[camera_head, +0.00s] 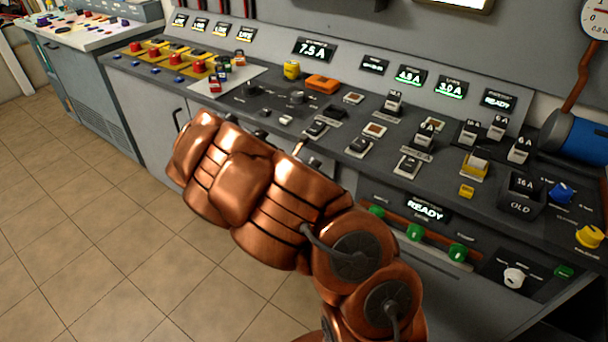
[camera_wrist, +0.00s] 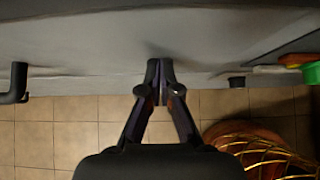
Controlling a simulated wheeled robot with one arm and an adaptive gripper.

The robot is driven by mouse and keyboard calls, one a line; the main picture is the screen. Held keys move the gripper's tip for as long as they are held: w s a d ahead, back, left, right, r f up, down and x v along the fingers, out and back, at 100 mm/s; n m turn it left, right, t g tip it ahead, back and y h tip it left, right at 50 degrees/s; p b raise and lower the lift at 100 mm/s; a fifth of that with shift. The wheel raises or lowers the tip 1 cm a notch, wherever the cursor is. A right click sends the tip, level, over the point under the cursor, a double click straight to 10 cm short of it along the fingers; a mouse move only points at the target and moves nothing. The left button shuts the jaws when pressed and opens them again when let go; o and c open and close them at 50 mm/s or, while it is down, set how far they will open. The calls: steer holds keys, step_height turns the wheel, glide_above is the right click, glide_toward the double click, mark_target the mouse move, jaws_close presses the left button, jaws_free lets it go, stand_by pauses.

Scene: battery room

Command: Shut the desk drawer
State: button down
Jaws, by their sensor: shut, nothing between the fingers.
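The grey desk (camera_head: 150,92) runs across the head view, its sloped top full of switches and displays. My copper-coloured arm covers part of its front, and my gripper is hidden behind it there. In the wrist view my gripper (camera_wrist: 160,72) is shut and empty, its fingertips close to or against a grey front face (camera_wrist: 75,60); I cannot tell whether they touch. A black handle (camera_wrist: 15,84) juts from this face at the left. A dark handle (camera_head: 178,120) also shows on the desk front in the head view. I cannot make out the drawer's outline or how far it is open.
A lower panel with green knobs (camera_head: 415,231) and a READY display (camera_head: 425,208) is right of my arm. A yellow wire lattice (camera_wrist: 262,148) is low right in the wrist view. The tiled floor (camera_head: 90,210) at left is clear.

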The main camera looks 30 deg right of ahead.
steer(key=shift+d+r, duration=0.15)
steer(key=shift+r, duration=0.15)
steer(key=s+a+r, duration=0.4)
steer(key=a+r, duration=0.2)
steer(key=a, duration=0.4)
steer(key=shift+s+a, duration=0.2)
steer(key=shift+a, duration=0.2)
steer(key=shift+r, duration=0.15)
steer(key=s+d+r+m+g+y+p, duration=0.1)
steer(key=s+r+m+g+y+p, duration=0.3)
steer(key=s+r+m, duration=0.75)
steer(key=s+a+r+m+y+p, duration=0.1)
steer(key=s+a+r+m, duration=0.1)
steer(key=s, duration=0.5)
steer(key=s+a+r+m+g+y+p, duration=0.1)
steer(key=s+a+r+m+y+p, duration=0.1)
steer(key=s+a+m, duration=0.3)
steer(key=s+a+r+m+y+p, duration=0.1)
steer(key=s+a+m, duration=0.3)
steer(key=s, duration=0.6)
steer(key=shift+a+r+y+p, duration=0.3)
steer(key=shift+a+r+p, duration=0.3)
steer(key=shift+a, duration=0.5)
